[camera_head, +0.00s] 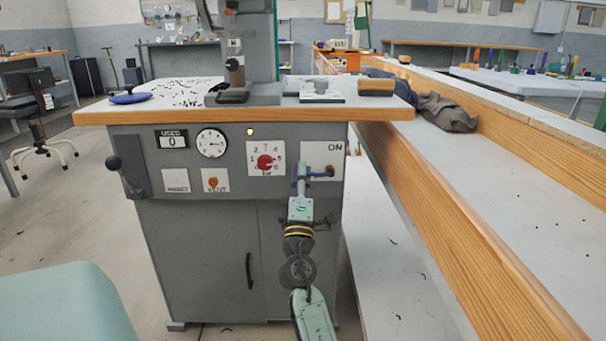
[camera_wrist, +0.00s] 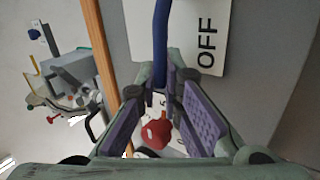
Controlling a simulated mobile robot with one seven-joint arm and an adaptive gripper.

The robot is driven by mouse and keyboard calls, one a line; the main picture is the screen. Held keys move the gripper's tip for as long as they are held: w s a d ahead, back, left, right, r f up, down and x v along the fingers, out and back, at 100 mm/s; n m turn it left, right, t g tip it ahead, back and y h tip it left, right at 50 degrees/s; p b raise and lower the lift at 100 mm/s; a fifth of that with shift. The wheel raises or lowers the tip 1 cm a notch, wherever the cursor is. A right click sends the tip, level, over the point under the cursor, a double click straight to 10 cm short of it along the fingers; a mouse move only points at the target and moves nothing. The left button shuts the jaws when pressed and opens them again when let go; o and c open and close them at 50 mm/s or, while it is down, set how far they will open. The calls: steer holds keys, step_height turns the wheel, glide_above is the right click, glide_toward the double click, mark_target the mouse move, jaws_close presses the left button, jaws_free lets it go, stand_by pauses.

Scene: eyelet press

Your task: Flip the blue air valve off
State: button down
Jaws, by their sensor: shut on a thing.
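The blue air valve lever (camera_head: 318,174) reaches left, about level, from its brass pivot (camera_head: 331,171) on a white plate (camera_head: 322,150) at the cabinet's right. "ON" shows at the plate's upper right. In the wrist view the blue lever (camera_wrist: 161,35) runs down from the top edge to between my fingers, and "OFF" (camera_wrist: 207,42) is printed beside it. My gripper (camera_head: 301,180) is shut on the lever's free end. In the wrist view my gripper (camera_wrist: 168,88) has its purple pads on both sides of it; the lever's tip is partly hidden by them.
A red selector knob (camera_head: 265,162), a dial gauge (camera_head: 211,142) and a reset button panel (camera_head: 215,180) sit left of the valve. A black crank handle (camera_head: 114,163) is at the cabinet's left. The wooden top's edge (camera_head: 240,113) overhangs above. A wooden-edged bench (camera_head: 450,220) runs along the right.

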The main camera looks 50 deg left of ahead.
steer(key=shift+f+n+g+y, duration=0.35)
steer(key=shift+n+g+y, duration=0.25)
steer(key=shift+n, duration=0.5)
steer(key=c, duration=2)
jaws_free()
step_height(320, 180, up, 10)
steer(key=shift+f, duration=0.1)
